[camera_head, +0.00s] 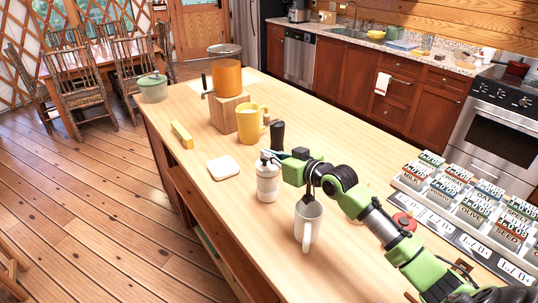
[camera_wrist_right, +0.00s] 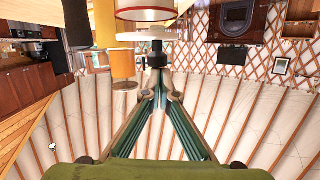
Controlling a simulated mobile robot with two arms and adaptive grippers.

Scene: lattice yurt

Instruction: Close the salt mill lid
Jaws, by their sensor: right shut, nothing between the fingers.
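A white cylindrical mill (camera_head: 268,184), which I take to be the salt mill, stands upright on the wooden counter. My right gripper (camera_head: 272,156) reaches in from the right, its shut, empty fingertips at the mill's top. The fingers partly cover the top, so I cannot tell the lid's angle or whether they touch it. A dark upright piece (camera_head: 277,135) shows just behind; I cannot tell if it belongs to the mill. In the right wrist view the shut fingers (camera_wrist_right: 156,76) point at a white round body with a red band (camera_wrist_right: 145,14). My left gripper is not in view.
A white mug (camera_head: 308,226) stands close below my right arm. Label racks (camera_head: 470,195) stand at right.

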